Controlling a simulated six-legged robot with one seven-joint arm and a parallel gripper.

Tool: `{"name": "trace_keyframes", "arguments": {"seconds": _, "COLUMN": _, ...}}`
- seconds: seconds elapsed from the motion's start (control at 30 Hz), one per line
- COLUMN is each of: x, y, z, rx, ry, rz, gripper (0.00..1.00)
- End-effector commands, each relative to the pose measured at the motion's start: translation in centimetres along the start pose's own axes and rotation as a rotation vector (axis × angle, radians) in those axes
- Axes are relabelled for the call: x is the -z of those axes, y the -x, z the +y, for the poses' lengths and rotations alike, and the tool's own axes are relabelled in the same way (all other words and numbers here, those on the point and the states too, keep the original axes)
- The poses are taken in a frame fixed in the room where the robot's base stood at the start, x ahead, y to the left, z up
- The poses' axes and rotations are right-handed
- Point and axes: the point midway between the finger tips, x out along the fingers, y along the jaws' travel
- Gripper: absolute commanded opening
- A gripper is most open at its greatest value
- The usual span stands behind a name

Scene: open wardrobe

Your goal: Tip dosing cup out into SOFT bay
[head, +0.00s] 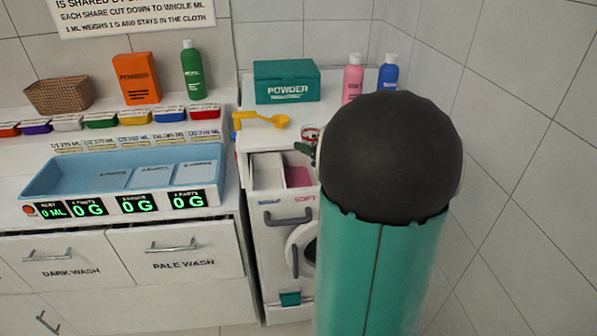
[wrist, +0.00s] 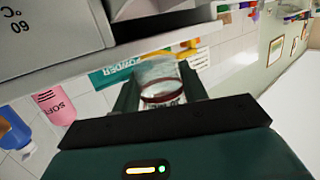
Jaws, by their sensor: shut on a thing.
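The dosing cup (wrist: 163,72) is clear with a dark red band. My gripper (wrist: 158,92) is shut on it, one dark green finger on each side. In the head view, part of the cup (head: 310,133) shows above the drawer's right back corner, beside my dark arm link, which hides most of my gripper. The cup's tilt and contents cannot be told. The open drawer of the white machine has a pale compartment (head: 268,174) on the left and a pink-floored SOFT bay (head: 299,177) on the right, with a pink SOFT label on its front. My arm covers the drawer's right side.
A yellow scoop (head: 262,119) and a teal POWDER box (head: 287,82) stand on the machine top. A pink bottle (head: 353,79) and a blue bottle (head: 388,74) are behind my arm. A blue tray (head: 95,176) with zero readouts lies on the left counter.

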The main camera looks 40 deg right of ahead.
Motion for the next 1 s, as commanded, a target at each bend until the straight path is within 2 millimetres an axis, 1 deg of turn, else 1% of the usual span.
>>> {"name": "trace_keyframes", "arguments": {"seconds": 0.17, "x": 0.3, "y": 0.1, "z": 0.0, "rx": 0.0, "ry": 0.003, "rz": 0.001, "gripper": 0.18}}
{"name": "trace_keyframes", "arguments": {"seconds": 0.5, "x": 2.9, "y": 0.6, "z": 0.0, "rx": -0.001, "ry": 0.004, "rz": 0.002, "gripper": 0.18}}
{"name": "trace_keyframes", "arguments": {"seconds": 1.0, "x": 3.0, "y": 0.6, "z": 0.0, "rx": -0.001, "ry": 0.004, "rz": 0.0, "gripper": 0.18}}
